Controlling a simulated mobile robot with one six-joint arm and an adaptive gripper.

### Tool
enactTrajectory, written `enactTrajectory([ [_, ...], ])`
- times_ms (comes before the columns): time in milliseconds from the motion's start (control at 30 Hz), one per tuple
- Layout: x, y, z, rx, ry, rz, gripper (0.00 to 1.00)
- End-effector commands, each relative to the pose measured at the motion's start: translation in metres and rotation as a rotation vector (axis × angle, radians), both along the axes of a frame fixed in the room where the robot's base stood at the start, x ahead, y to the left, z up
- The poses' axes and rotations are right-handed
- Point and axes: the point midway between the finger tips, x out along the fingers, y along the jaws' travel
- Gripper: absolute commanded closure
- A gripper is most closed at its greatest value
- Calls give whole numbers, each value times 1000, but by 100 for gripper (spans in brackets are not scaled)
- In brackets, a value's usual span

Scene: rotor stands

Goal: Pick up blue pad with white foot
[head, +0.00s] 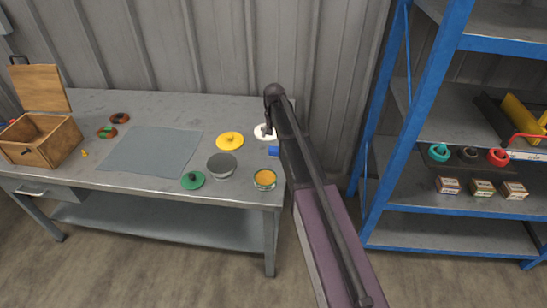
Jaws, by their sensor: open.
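On the workbench (120,181) are a yellow lid (230,141), a grey round dish (221,165), a green lid (193,180), an orange-filled tin (264,179), a blue-grey mat (150,153) and an open wooden box (40,142). A blue-framed shelf (375,190) stands right.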

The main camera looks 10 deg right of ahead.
Motion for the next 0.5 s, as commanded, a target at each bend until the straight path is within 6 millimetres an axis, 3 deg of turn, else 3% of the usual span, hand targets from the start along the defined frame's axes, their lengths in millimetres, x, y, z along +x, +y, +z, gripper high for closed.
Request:
enactTrajectory([
  [200,0,0,-21,0,0,1,0],
  [500,0,1,-34,0,0,1,0],
])
